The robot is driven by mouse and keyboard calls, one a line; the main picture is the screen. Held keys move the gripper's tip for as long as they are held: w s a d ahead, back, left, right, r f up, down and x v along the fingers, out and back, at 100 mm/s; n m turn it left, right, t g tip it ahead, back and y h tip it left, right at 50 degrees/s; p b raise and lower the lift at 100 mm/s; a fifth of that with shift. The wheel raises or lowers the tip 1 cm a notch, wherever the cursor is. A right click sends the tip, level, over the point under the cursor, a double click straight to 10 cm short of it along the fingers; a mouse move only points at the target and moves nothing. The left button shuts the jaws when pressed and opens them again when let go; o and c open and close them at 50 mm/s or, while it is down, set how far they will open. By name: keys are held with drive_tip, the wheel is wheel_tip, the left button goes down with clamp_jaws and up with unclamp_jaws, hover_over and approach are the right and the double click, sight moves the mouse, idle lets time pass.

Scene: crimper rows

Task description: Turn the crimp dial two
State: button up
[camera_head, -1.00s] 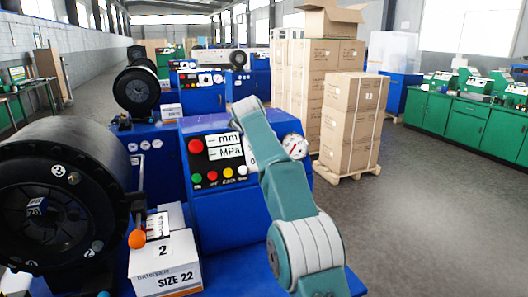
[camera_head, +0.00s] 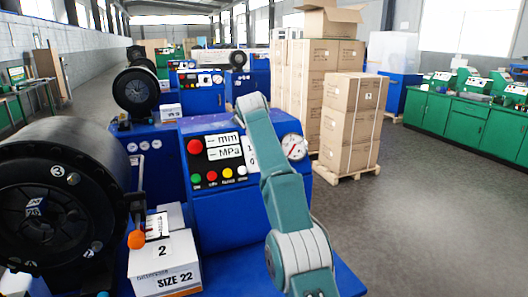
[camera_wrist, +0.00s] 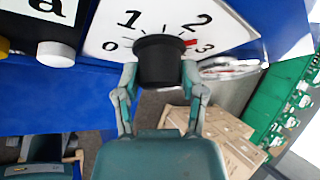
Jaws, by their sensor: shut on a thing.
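The crimp dial is a black round knob (camera_wrist: 160,60) on a white scale plate (camera_wrist: 110,30) marked 0, 1, 2 and 3. Its red pointer (camera_wrist: 190,43) sits close to the 3, on the side towards the 2. My gripper (camera_wrist: 160,80) is shut on the knob, one finger at each side. In the head view the plate (camera_head: 250,150) shows in part on the blue control console (camera_head: 222,205); my arm hides the knob and the gripper there.
A red button (camera_head: 195,146), coloured small buttons and a round gauge (camera_head: 294,147) flank the plate. A black crimper head (camera_head: 50,205) and a white SIZE 22 box (camera_head: 165,265) stand at the left. Stacked cartons (camera_head: 350,120) stand behind, with open floor to the right.

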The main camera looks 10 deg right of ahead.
drive_tip(key=shift+f, duration=0.35)
drive_tip(key=o, duration=1.1)
drive_tip(key=shift+o, duration=0.2)
drive_tip(key=shift+r, duration=0.2)
drive_tip(key=shift+a+r, duration=0.1)
drive_tip(key=shift+r, duration=0.05)
drive_tip(key=shift+s+a+r, duration=0.2)
drive_tip(key=shift+s+r, duration=0.05)
drive_tip(key=shift+r, duration=0.05)
drive_tip(key=shift+s+a, duration=0.1)
drive_tip(key=shift+s, duration=0.05)
drive_tip(key=shift+s+a+r, duration=0.1)
